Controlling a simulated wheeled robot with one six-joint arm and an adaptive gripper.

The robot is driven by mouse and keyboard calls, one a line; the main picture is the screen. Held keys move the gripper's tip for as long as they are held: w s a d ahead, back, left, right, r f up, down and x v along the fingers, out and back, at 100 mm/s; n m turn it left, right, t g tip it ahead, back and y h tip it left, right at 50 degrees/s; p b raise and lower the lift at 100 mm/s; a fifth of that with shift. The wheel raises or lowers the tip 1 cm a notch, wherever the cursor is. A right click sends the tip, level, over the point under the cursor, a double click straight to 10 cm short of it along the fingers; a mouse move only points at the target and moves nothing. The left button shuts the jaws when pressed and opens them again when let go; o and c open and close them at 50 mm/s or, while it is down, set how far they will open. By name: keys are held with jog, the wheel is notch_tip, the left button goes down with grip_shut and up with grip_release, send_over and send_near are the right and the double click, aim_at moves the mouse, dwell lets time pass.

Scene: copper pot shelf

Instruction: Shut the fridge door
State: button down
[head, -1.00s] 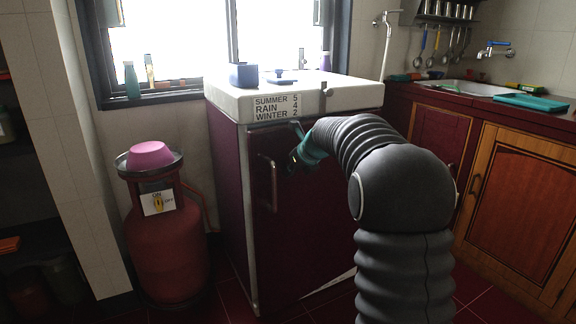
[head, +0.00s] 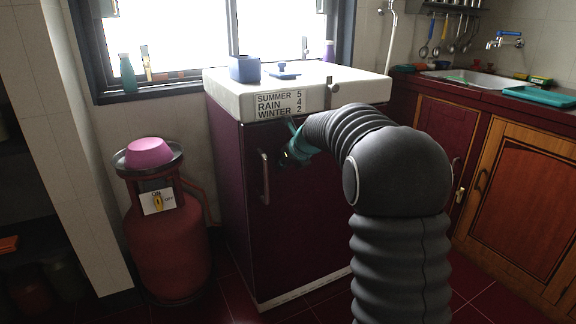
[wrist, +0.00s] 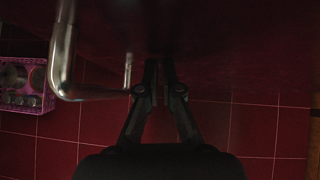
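The fridge is dark red with a white top (head: 300,92) lettered SUMMER, RAIN and WINTER. Its door (head: 305,215) looks flush or nearly flush with the body; a small gap cannot be ruled out. The metal handle (head: 265,178) is upright on the door's left side and also shows at the left in the wrist view (wrist: 62,65). My gripper (head: 297,148) is at the upper part of the door, right of the handle. In the wrist view its fingers (wrist: 160,70) are close together and empty, with the tips at the dark door face. Contact there is hard to tell.
A red gas cylinder (head: 165,240) with a pink bowl (head: 149,152) stands left of the fridge. Wooden cabinets (head: 525,200) and a sink (head: 475,82) are at the right. A blue container (head: 244,69) sits on the fridge. A pink crate (wrist: 25,98) shows in the wrist view.

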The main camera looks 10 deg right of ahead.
jog(key=s+f+v, duration=0.2)
jog(key=v, duration=1.1)
jog(key=s+f+n+g+h, duration=0.1)
jog(key=s+f+n+g, duration=0.1)
jog(key=s+f+n, duration=0.5)
jog(key=s+f+n+g, duration=0.1)
jog(key=s+n, duration=0.4)
jog(key=n, duration=0.6)
jog(key=s+a+n+h, duration=0.1)
jog(key=s+a+n, duration=0.1)
jog(key=s+n, duration=0.5)
jog(key=s+a+n+h, duration=0.1)
jog(key=s+n, duration=0.5)
jog(key=s, duration=1.2)
jog(key=shift+s+a+f+n+p, duration=0.3)
jog(key=shift+a+f+n, duration=0.1)
jog(key=shift+a, duration=0.45)
